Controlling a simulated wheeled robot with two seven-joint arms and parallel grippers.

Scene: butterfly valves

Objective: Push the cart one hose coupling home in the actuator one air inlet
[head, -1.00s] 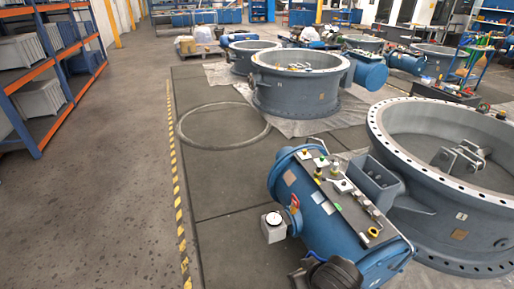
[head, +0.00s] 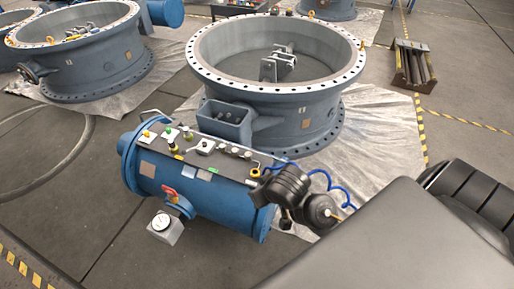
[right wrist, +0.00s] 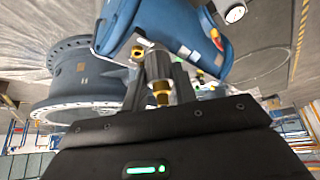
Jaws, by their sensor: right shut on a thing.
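The blue cylindrical actuator (head: 205,195) lies beside a grey valve body, with small fittings along its top plate. A yellow ringed fitting (head: 254,173) sits at its right end; I cannot tell if it is the air inlet. In the right wrist view my right gripper (right wrist: 160,75) is shut on the brass hose coupling (right wrist: 161,94), held between its dark fingers and pointing toward the blue actuator (right wrist: 160,30). I cannot tell whether the coupling touches the inlet. A blue hose (head: 300,172) loops near my dark wrist, which hides the fingertips in the head view. My left gripper is not in view.
The flanged grey valve body (head: 275,110) stands close behind the actuator on a pale sheet. A dark rack (head: 415,65) stands at the upper right.

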